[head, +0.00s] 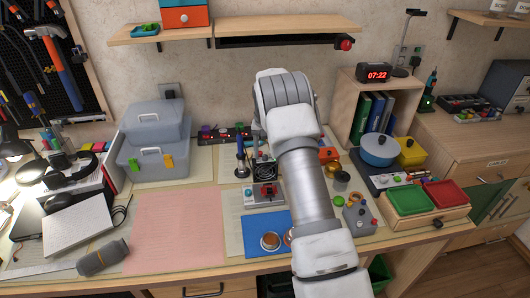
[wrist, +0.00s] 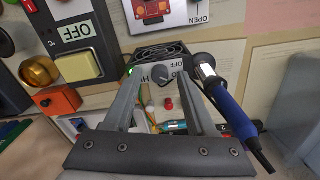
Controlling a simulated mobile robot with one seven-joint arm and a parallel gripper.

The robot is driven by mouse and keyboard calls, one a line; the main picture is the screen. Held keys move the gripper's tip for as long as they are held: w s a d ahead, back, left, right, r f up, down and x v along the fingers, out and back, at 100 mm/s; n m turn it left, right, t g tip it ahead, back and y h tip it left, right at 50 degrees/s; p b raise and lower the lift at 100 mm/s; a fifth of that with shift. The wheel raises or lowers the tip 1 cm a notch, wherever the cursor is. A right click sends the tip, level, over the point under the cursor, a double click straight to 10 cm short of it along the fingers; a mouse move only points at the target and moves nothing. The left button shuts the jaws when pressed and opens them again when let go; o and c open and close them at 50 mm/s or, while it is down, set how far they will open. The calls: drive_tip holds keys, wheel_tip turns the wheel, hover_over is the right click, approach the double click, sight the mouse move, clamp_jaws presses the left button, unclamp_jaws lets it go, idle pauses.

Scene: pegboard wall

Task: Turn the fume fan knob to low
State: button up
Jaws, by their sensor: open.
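The fume fan (wrist: 158,52) is a black box with a grille; it also shows in the head view (head: 263,169), partly behind my arm. A small grey round knob (wrist: 162,76) with a light mark sits on its light-coloured panel, beside partly covered lettering. My gripper (wrist: 163,78) is open, with one finger on each side of the knob in the wrist view. I cannot tell whether the fingers touch it, and the knob's exact setting is too small to read. My arm hides the gripper in the head view.
A blue-handled soldering iron (wrist: 225,100) stands close beside the right finger. A dark box (wrist: 72,35) marked OFF with a cream switch, a brass knob (wrist: 40,72) and an orange box (wrist: 57,101) are at left. The pink mat (head: 178,230) is clear.

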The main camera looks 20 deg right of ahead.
sight(265, 156)
drive_tip(key=shift+r, duration=0.1)
wheel_tip(265, 156, up, 17)
drive_tip(key=p, duration=0.1)
drive_tip(key=shift+r, duration=0.15)
idle(0.5)
